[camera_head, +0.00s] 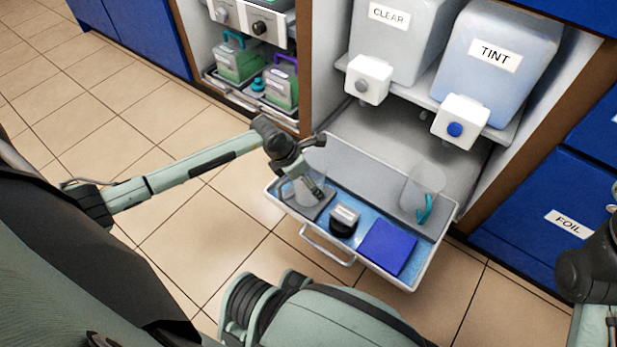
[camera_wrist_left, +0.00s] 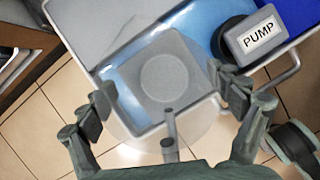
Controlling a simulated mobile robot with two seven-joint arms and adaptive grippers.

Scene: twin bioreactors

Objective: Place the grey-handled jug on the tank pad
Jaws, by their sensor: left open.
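A clear jug (camera_head: 296,187) stands at the left end of the pulled-out drawer, over a grey square pad (camera_head: 318,209). In the left wrist view its grey handle (camera_wrist_left: 169,130) points toward my wrist, and the grey pad (camera_wrist_left: 190,112) with a round mark shows through it. The jug appears to rest on this pad. My left gripper (camera_head: 310,172) is at the jug; in the wrist view its fingers (camera_wrist_left: 163,92) are spread on either side of it, apart from each other. Whether they touch it, I cannot tell. My right gripper is not in view.
The drawer (camera_head: 432,262) also holds a black PUMP unit (camera_head: 344,220), a flat blue square (camera_head: 388,248) and a clear jug with a teal handle (camera_head: 424,209). CLEAR (camera_head: 400,35) and TINT (camera_head: 500,75) tanks with taps stand above. Open tiled floor lies left.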

